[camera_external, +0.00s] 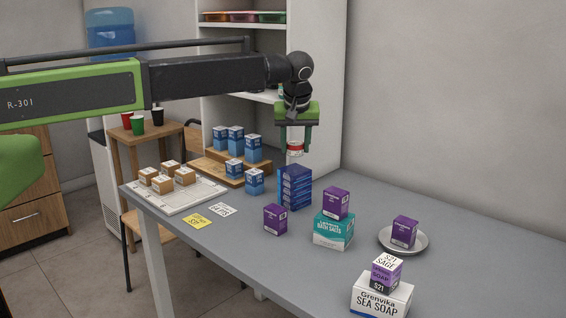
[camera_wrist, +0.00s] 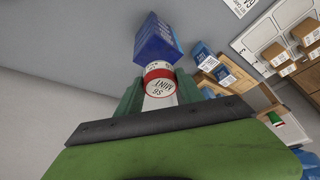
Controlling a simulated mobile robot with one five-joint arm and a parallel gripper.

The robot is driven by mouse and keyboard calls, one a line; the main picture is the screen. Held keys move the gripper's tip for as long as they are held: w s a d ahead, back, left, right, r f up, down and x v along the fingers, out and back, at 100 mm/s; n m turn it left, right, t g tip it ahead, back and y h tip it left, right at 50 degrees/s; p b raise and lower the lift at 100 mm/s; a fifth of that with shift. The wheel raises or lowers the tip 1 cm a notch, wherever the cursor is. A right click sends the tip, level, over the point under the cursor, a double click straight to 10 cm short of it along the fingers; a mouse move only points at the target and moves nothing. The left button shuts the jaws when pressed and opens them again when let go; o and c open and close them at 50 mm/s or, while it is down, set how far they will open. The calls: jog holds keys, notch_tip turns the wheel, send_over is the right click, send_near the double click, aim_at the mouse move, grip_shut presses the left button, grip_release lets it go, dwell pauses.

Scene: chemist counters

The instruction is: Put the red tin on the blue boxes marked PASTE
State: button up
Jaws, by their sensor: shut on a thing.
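The red tin (camera_external: 295,149), with a white label, hangs between the fingers of my gripper (camera_external: 295,143), which is shut on it. In the wrist view the tin (camera_wrist: 158,84) shows a white face reading MINT and S6, between the green fingers (camera_wrist: 158,95). The dark blue boxes (camera_external: 295,188) form a stack on the grey counter, below the tin in the external view, with a small gap between. The stack (camera_wrist: 156,40) shows just beyond the tin in the wrist view; its print is too small to read.
Blue-and-white boxes (camera_external: 235,168) stand left of the stack, some on a wooden step (camera_external: 208,170). A purple box (camera_external: 275,218) stands in front. A teal bath-salts box (camera_external: 333,231) bears another purple box to the right. The back right of the counter is clear.

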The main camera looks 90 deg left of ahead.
aim_at(295, 156)
jog(key=shift+a+f, duration=0.25)
jog(key=shift+a, duration=0.2)
notch_tip(295, 156, down, 4)
jog(key=b, duration=0.4)
jog(key=shift+f, duration=0.15)
jog(key=shift+r, duration=0.2)
jog(key=shift+f, duration=0.15)
jog(key=o, duration=1.4)
jog(key=shift+d+r+p, duration=0.1)
jog(key=shift+r+p, duration=0.2)
jog(key=shift+r, duration=0.1)
jog(key=p+v, duration=1)
jog(key=v, duration=0.1)
jog(key=shift+d+r+p, duration=0.1)
jog(key=shift+r+p, duration=0.15)
jog(key=shift+p, duration=0.05)
